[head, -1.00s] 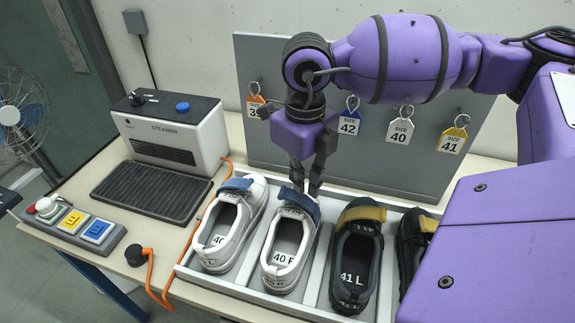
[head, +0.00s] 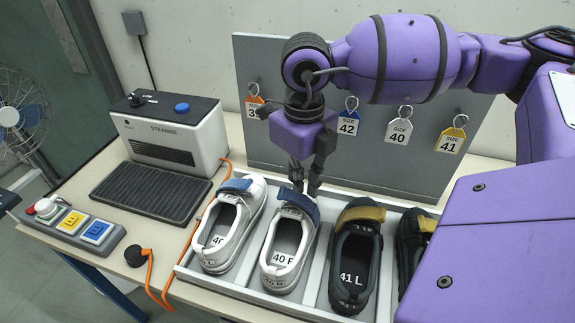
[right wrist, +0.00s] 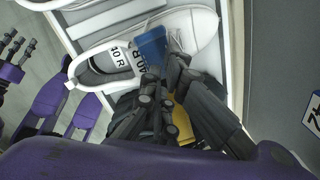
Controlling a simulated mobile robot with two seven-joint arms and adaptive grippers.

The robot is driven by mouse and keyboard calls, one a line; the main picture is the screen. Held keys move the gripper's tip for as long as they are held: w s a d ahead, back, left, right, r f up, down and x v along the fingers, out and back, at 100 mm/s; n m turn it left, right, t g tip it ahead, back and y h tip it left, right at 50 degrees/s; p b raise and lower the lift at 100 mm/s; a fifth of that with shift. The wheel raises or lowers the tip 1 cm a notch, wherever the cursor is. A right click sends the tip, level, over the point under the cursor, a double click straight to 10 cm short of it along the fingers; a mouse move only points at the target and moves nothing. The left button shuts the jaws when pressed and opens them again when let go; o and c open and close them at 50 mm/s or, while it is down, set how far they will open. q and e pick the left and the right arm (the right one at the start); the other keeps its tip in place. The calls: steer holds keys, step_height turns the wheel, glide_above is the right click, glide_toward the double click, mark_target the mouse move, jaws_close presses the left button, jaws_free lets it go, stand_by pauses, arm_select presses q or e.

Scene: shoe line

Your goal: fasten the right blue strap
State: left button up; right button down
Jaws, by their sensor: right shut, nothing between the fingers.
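The white shoe marked 40 R (head: 281,262) stands in the tray, toe away from me. Its blue strap (head: 299,204) runs across the front of the opening, with one end at the shoe's right edge. The strap also shows in the right wrist view (right wrist: 150,46). My right gripper (head: 306,190) is shut and empty, pointing down just beyond the strap on the toe side. I cannot tell whether it touches strap or shoe. In the right wrist view, my left gripper (right wrist: 12,46) shows at the left edge, away from the shoe; its jaws are unclear.
A white shoe with another blue strap (head: 237,185) stands to the left. Dark shoe 41 L (head: 354,270) with a tan strap and another dark shoe stand to the right. The steamer (head: 172,133) and button box (head: 72,226) are left; a grey tag board (head: 385,150) stands behind.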

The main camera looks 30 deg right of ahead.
mark_target(300, 198)
steer(key=shift+f, duration=0.1)
steer(key=shift+f+b, duration=0.6)
steer(key=shift+f, duration=0.6)
steer(key=shift+f+b, duration=0.35)
steer(key=shift+f, duration=0.35)
steer(key=shift+r, duration=0.1)
